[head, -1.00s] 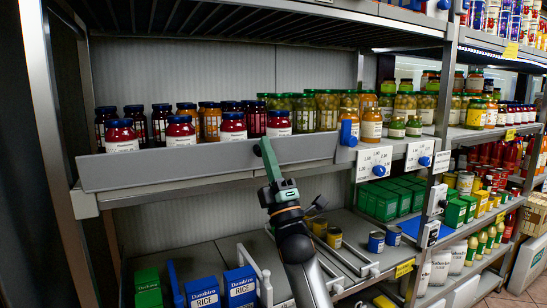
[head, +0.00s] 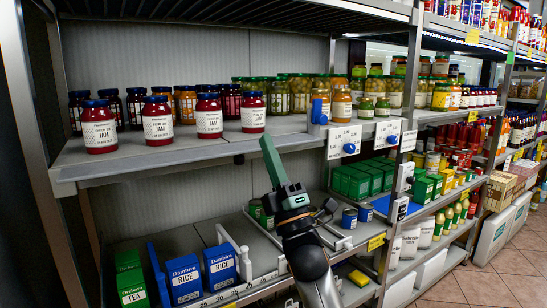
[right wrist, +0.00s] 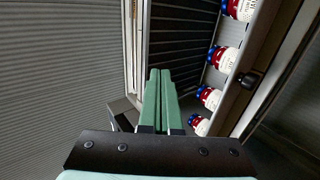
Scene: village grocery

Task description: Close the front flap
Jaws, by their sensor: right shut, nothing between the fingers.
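The front flap (head: 185,152) is the long grey panel along the jar shelf's front. In the head view it no longer stands upright before the jars and seems to lie flat at the shelf edge; its exact angle is hard to tell. The red jam jars (head: 157,121) behind it show down to their bases. My right gripper (head: 267,147) is shut and empty, its green fingers pointing up at the front edge, near the rightmost jam jar. The right wrist view shows the fingers (right wrist: 160,80) together, left of the jars (right wrist: 224,58). My left gripper is out of view.
A blue-knobbed price plate (head: 344,142) sits right of the flap. The shelf above (head: 250,15) overhangs the jars. Below are blue rice boxes (head: 184,279), a green tea box (head: 130,288) and a white divider (head: 232,243). The aisle floor (head: 480,280) is clear at right.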

